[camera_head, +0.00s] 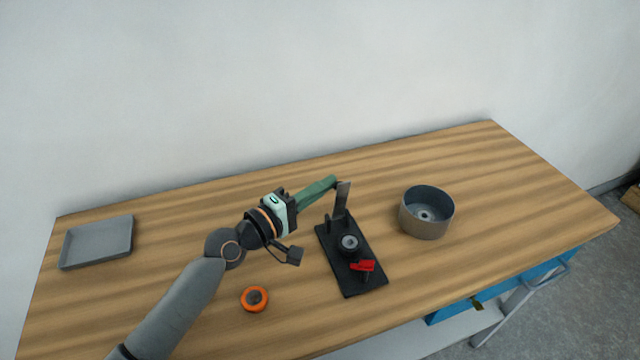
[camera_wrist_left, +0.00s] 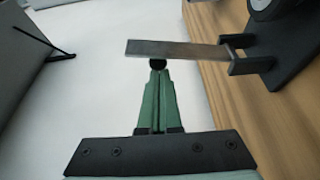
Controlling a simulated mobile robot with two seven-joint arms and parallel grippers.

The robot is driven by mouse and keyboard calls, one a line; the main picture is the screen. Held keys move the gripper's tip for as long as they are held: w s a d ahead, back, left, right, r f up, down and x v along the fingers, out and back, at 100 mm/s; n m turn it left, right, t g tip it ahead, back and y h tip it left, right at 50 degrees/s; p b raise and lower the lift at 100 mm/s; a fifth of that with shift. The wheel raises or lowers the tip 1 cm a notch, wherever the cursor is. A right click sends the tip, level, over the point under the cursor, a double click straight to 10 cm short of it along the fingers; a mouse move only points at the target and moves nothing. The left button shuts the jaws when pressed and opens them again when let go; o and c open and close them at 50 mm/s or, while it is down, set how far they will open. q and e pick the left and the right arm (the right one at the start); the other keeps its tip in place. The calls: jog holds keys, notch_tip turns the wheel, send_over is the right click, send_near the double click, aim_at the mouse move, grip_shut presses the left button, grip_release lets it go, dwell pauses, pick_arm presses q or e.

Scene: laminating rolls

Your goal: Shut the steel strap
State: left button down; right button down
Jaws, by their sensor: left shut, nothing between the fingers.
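The steel strap (camera_head: 342,201) stands raised at the far end of a black base plate (camera_head: 361,273). In the left wrist view the strap (camera_wrist_left: 178,51) runs from a black hinge bracket, across just beyond my fingertips. My left gripper (camera_head: 335,181) is shut and empty, with its green fingers at the strap's upper end. In the left wrist view its dark tip (camera_wrist_left: 159,64) appears to touch or nearly touch the strap; I cannot tell which. A round metal-centred part (camera_head: 349,242) sits mid-plate, with a red clamp (camera_head: 362,266) nearer the front. My right gripper is not in view.
A grey round pot (camera_head: 426,213) stands right of the base plate. An orange roll (camera_head: 254,298) lies to its left, below my left arm. A grey tray (camera_head: 97,242) is at the far left. A white wall rises behind the wooden table (camera_head: 510,190).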

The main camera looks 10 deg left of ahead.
pick_arm(q)
jog(key=shift+m+t+h, duration=0.3)
jog(key=shift+m+h, duration=0.1)
jog(key=shift+m, duration=0.5)
jog(key=shift+s+d+f, duration=0.4)
jog(key=shift+s+d, duration=0.25)
jog(key=shift+s, duration=0.35)
jog(key=shift+s+d+f, duration=0.45)
jog(key=shift+s+d, duration=0.25)
jog(key=shift+s, duration=0.35)
jog(key=shift+s+d+f, duration=0.4)
jog(key=shift+s+d, duration=0.25)
jog(key=shift+s, duration=0.35)
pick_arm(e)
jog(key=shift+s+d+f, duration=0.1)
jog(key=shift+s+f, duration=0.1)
pick_arm(q)
jog(key=shift+f, duration=0.1)
